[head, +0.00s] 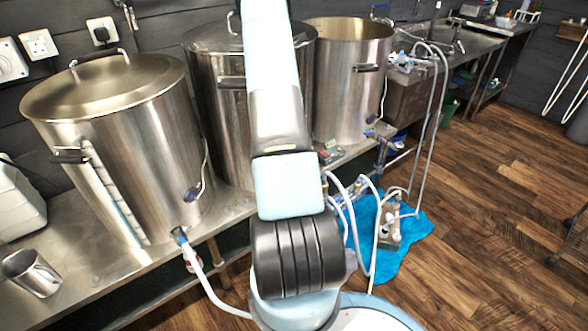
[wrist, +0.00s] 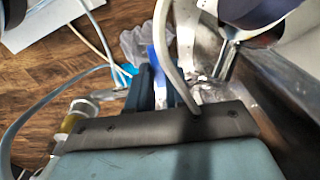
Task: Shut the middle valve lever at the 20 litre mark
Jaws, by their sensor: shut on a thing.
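The middle steel vessel (head: 215,75) stands between two others on the steel bench in the head view. My arm crosses in front of it and hides its valve and my gripper there. In the wrist view my gripper (wrist: 158,80) has its dark fingers closed around a narrow blue lever (wrist: 158,58). The lever points up in the picture, with a pale hose (wrist: 178,70) close on its right. Metal valve fittings (wrist: 212,88) show right of the fingers. I cannot read a litre mark or see the liquid level in the middle vessel.
A lidded vessel (head: 120,120) stands left and an open one (head: 348,85) right. A hose (head: 210,285) hangs from the left vessel's tap. A pump (head: 388,222) with several hoses sits on a blue cloth (head: 405,240) on the floor. Open wooden floor (head: 490,200) lies right.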

